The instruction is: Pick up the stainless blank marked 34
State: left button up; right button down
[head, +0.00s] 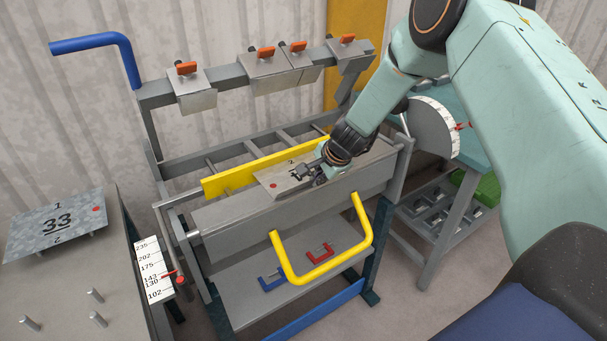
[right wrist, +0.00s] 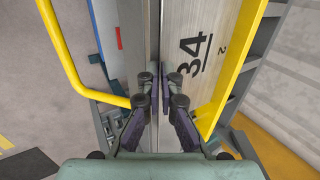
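The stainless blank marked 34 (head: 267,184) lies in the panel bender, between a yellow bar and the front beam. A red dot shows at its left end in the head view. The right wrist view shows its face (right wrist: 205,20) with the black 34, right of the fingers. My right gripper (head: 318,176) is at the blank's near edge. Its fingertips, also in the right wrist view (right wrist: 161,83), are close together with a narrow gap at that edge. Whether they pinch the edge is not clear. My left gripper is out of view.
The bender's front beam (head: 240,215) and yellow handle (head: 290,268) are in front of the blank; the yellow bar (head: 220,184) is behind it. Clamp fingers (head: 191,92) hang from the upper rail. A plate marked 33 (head: 40,240) is on the left table (head: 60,290).

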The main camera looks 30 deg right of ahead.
jog(key=shift+r, duration=0.1)
dwell(0.4)
jog(key=shift+w+d+r+p, duration=0.1)
jog(key=shift+r+p, duration=0.55)
jog(key=shift+p, duration=0.15)
jog(key=shift+r+p, duration=0.5)
jog(key=shift+r, duration=0.1)
jog(key=s+a+r+b, duration=0.1)
jog(key=s+a+b, duration=0.2)
jog(key=s, duration=0.3)
jog(key=shift+s+a+r, duration=0.15)
jog(key=shift+a+r, duration=0.05)
jog(key=shift+a, duration=0.05)
jog(key=shift+f, duration=0.1)
